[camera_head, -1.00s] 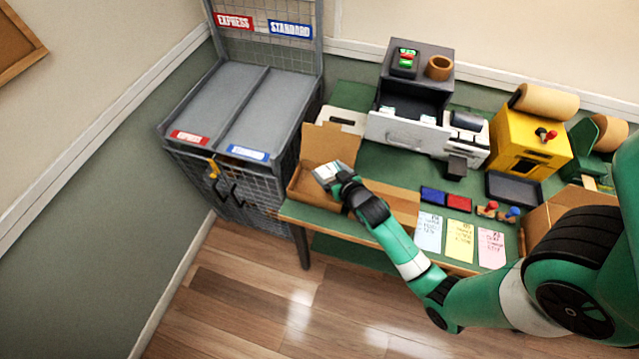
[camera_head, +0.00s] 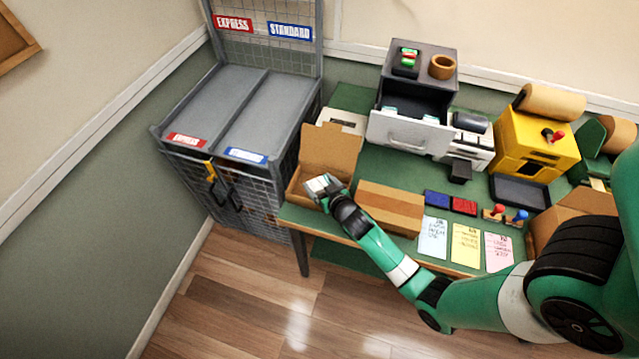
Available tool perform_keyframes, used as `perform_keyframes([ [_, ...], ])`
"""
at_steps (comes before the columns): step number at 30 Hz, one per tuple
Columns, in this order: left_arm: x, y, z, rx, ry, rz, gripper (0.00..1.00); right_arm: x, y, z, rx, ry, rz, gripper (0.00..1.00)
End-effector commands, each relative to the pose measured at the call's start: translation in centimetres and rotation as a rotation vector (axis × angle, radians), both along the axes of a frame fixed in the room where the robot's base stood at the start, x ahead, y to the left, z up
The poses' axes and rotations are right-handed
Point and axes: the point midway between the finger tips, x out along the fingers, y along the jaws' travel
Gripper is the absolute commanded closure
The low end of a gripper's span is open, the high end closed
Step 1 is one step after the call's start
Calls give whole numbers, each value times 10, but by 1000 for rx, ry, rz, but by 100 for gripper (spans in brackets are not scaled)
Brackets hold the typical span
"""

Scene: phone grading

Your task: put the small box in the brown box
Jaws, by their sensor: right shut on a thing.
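The open brown box (camera_head: 332,150) stands at the left end of the green table, its back flap raised. My right gripper (camera_head: 326,188) is shut on the small box (camera_head: 318,183), a pale white-grey box. The gripper and small box are over the front right part of the brown box's opening. They hide part of its inside and front wall. I cannot tell whether the small box touches the bottom. My left gripper is not in view.
A closed cardboard box (camera_head: 391,207) lies right of the brown box, close to my forearm. A grey drawer unit (camera_head: 408,130) stands behind. Blue and red pads (camera_head: 450,201) and paper notes (camera_head: 465,243) lie to the right. A wire cage (camera_head: 240,110) with express and standard lanes stands left.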

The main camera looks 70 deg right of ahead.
Motion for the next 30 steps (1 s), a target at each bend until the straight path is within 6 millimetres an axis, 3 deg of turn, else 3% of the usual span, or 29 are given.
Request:
perform_keyframes([
  [11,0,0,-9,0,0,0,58,0,0,-10,1,1,0,69],
  [12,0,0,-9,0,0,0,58,0,0,-10,1,2,0,8],
  [14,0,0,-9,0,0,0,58,-1,0,-10,1,2,0,0],
  [22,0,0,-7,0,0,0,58,-1,0,-8,2,4,0,0],
  [26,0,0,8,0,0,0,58,-1,0,8,1,3,0,0],
  [30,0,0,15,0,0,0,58,-22,19,18,2,3,1,0],
])
